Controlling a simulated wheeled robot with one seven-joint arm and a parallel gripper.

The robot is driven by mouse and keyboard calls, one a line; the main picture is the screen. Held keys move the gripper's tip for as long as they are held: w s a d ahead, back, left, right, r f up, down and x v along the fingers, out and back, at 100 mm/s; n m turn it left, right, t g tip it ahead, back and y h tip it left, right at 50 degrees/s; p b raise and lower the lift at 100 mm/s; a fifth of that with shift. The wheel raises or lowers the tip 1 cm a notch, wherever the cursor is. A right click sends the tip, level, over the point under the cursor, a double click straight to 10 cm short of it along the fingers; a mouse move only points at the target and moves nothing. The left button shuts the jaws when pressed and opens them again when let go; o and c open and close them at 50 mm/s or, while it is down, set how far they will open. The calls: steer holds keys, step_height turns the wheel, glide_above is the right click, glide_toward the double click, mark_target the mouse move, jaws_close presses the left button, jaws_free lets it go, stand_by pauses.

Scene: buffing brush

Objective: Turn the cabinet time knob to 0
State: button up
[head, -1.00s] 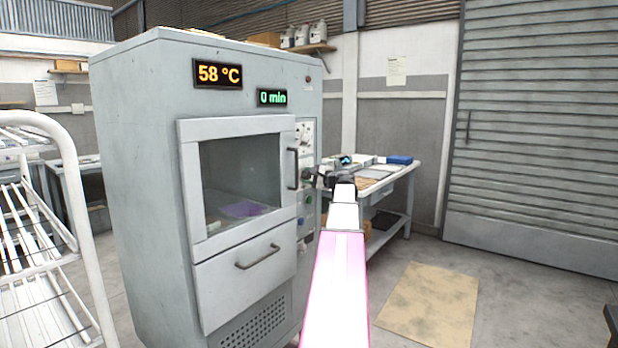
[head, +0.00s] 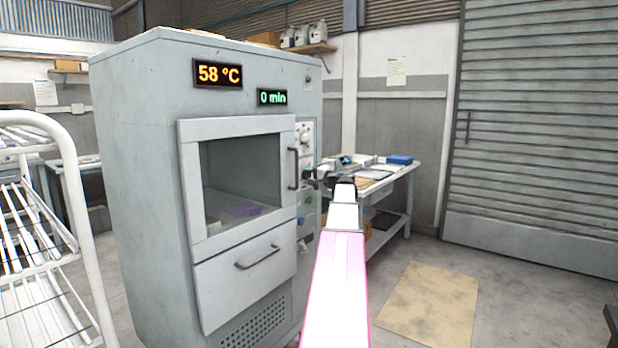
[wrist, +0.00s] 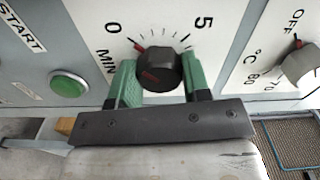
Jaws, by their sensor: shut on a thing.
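The black time knob (wrist: 158,66) sits on the white MIN dial (wrist: 163,22) in the wrist view. The dial is marked 0 at left and 5 at right. A red mark lies at the knob's upper left edge, on the 0 side. My gripper (wrist: 160,74) has its green fingers on both sides of the knob and is shut on it. In the head view my gripper (head: 319,180) is at the cabinet's right-hand panel, and the knob cannot be made out there. The cabinet (head: 140,180) has a green display (head: 272,97) reading 0 min.
A green START button (wrist: 68,84) is left of the dial. A temperature knob (wrist: 301,66) is at right. The cabinet door handle (head: 293,168) is close to my gripper. A workbench (head: 400,177) stands behind, and a white rack (head: 60,200) is at left.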

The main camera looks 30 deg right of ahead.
steer(key=o, duration=0.9)
steer(key=shift+s, duration=0.1)
steer(key=v, duration=1)
steer(key=shift+s+d+f, duration=0.1)
steer(key=shift+s+d, duration=0.05)
steer(key=shift+s, duration=0.15)
steer(key=shift+s, duration=0.1)
